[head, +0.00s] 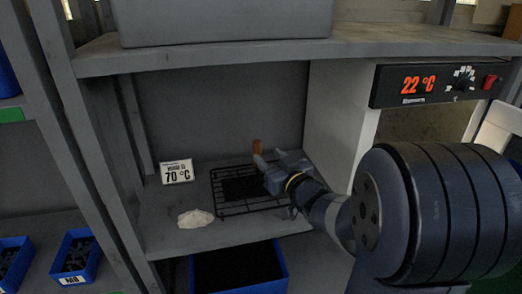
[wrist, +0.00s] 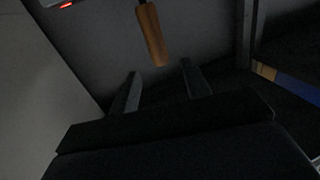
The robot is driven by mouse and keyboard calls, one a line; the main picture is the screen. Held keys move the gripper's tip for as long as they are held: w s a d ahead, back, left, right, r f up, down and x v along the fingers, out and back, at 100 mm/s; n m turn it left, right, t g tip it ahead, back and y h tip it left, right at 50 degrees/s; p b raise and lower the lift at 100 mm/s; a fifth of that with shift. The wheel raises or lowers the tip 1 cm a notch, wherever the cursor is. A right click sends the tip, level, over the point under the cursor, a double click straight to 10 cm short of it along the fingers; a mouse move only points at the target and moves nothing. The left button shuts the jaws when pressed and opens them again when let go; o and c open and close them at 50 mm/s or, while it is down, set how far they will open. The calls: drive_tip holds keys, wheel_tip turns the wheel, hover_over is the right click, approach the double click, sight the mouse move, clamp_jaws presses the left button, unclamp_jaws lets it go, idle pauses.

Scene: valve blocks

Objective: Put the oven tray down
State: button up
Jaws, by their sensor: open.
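The oven tray (head: 240,189) looks like a dark flat piece on a black wire rack (head: 222,207) on the shelf. Its right part is hidden behind my gripper. A wooden handle (head: 257,147) stands up just past my fingertips; I cannot tell whether it belongs to the tray. The handle also shows in the wrist view (wrist: 152,36), beyond the gap between my fingers. My gripper (head: 264,162) is open above the right side of the rack. In the wrist view my gripper (wrist: 159,70) has its two fingers apart with nothing between them.
A 70 °C sign (head: 177,172) stands left of the rack, and a white cloth-like heap (head: 196,218) lies in front. A blue bin (head: 238,268) is below the shelf. A white panel (head: 340,112) and a 22 °C display unit (head: 440,85) are at right.

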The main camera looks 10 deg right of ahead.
drive_tip(key=shift+v, duration=1.25)
